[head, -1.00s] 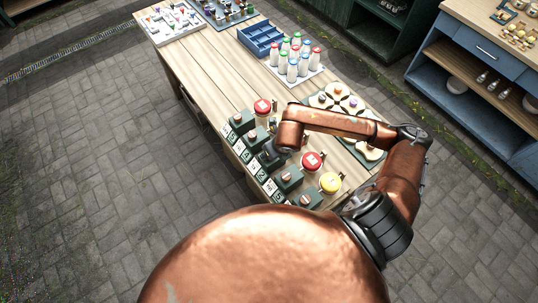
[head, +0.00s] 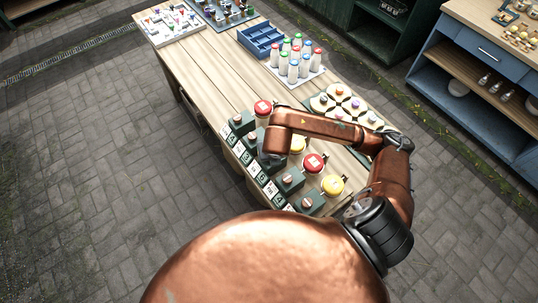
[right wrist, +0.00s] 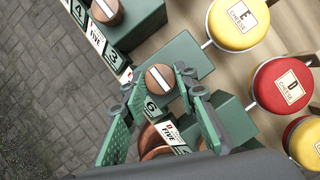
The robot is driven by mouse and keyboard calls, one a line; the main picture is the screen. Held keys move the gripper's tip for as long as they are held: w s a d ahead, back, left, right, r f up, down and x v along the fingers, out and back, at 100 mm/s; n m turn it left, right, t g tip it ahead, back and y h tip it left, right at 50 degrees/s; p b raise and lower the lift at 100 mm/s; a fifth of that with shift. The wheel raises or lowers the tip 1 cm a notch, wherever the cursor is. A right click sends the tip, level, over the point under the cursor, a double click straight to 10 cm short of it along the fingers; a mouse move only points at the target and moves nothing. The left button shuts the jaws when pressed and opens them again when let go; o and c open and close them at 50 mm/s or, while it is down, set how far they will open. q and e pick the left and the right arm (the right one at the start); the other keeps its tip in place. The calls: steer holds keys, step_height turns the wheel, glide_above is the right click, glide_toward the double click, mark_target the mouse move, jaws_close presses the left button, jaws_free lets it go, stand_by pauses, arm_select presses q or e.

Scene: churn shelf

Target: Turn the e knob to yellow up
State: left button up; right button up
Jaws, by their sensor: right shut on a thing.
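Dark green boxes with brown knobs stand in a row along the table's left edge. In the right wrist view my right gripper (right wrist: 158,90) is shut on the e knob (right wrist: 159,77), a round brown knob with a white strip lying diagonally. Its box links by a short rod to the e lid (right wrist: 238,22), marked "E CHEESE", which shows its yellow face up. In the head view this yellow lid (head: 298,145) sits beside my right arm, which hides the gripped knob. The left gripper is not in view.
The red D lid (right wrist: 283,87) is beside the e lid; a yellow lid (head: 333,186) stands nearer. The D knob (right wrist: 160,139) is partly behind my finger. Another knob (right wrist: 107,10) is on the far side. Bottles (head: 296,58) and a blue tray (head: 260,40) stand farther back.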

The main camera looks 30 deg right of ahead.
steer(key=shift+w, duration=0.1)
steer(key=o, duration=1.1)
steer(key=shift+o, duration=0.2)
steer(key=shift+r, duration=0.1)
steer(key=v, duration=1.2)
